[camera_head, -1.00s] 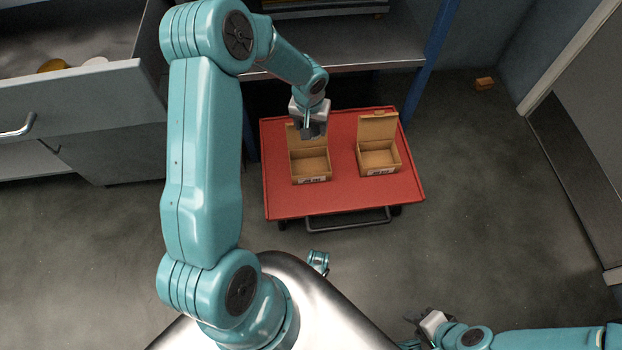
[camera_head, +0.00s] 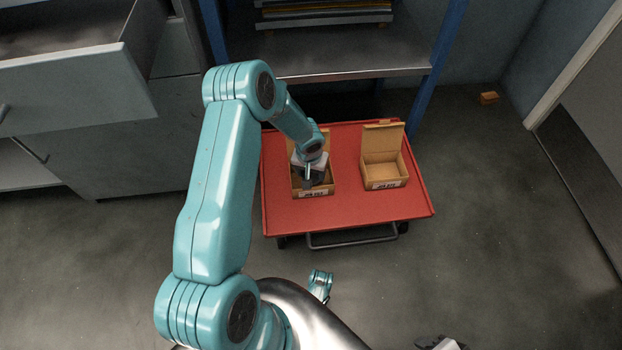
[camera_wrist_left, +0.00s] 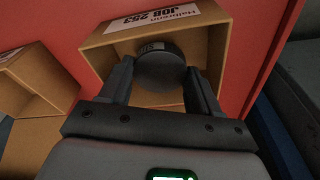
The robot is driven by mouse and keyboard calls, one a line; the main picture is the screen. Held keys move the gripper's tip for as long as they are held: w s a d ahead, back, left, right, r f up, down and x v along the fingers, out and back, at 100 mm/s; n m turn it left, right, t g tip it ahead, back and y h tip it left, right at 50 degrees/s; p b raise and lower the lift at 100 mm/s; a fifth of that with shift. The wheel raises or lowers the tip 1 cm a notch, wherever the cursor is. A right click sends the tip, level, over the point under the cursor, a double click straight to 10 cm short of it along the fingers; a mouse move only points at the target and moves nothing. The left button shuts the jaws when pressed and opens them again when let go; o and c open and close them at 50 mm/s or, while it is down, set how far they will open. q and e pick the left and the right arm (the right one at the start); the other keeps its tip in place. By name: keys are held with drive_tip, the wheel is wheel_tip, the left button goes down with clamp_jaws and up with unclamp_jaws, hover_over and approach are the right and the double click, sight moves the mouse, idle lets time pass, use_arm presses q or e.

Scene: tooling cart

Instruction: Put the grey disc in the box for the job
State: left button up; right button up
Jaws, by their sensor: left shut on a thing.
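My left gripper (camera_head: 312,180) is over the opening of the left cardboard box (camera_head: 328,186). In the left wrist view, its fingers (camera_wrist_left: 161,90) are shut on a dark grey disc (camera_wrist_left: 163,72), which has a small marking on its edge. The disc is at the mouth of the box (camera_wrist_left: 98,56); I cannot tell how deep it is. This box's label (camera_wrist_left: 165,16) reads "Halbrenn JOB 253". The right box (camera_head: 384,172) stands open and looks empty; its label is too small to read surely. My right gripper (camera_head: 440,343) is partly in view at the bottom edge.
Both boxes stand on a red cart top (camera_head: 350,210) with their lids up at the back. A grey shelf (camera_head: 340,62) with blue posts is behind the cart. An open drawer (camera_head: 75,90) is at the left. Bare red surface lies in front of the boxes.

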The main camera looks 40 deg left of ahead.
use_arm(q)
wheel_tip(320, 180, down, 3)
drive_tip(key=shift+b, duration=0.4)
drive_tip(key=shift+r, duration=0.15)
use_arm(e)
drive_tip(key=shift+w+d+f, duration=0.1)
drive_tip(key=shift+w+f, duration=0.4)
drive_tip(key=shift+f, duration=0.1)
use_arm(q)
drive_tip(key=shift+f, duration=0.25)
drive_tip(key=o, duration=1.4)
drive_tip(key=shift+r, duration=0.1)
drive_tip(key=shift+o, duration=0.2)
use_arm(e)
drive_tip(key=shift+w+f, duration=0.1)
drive_tip(key=shift+f, duration=0.1)
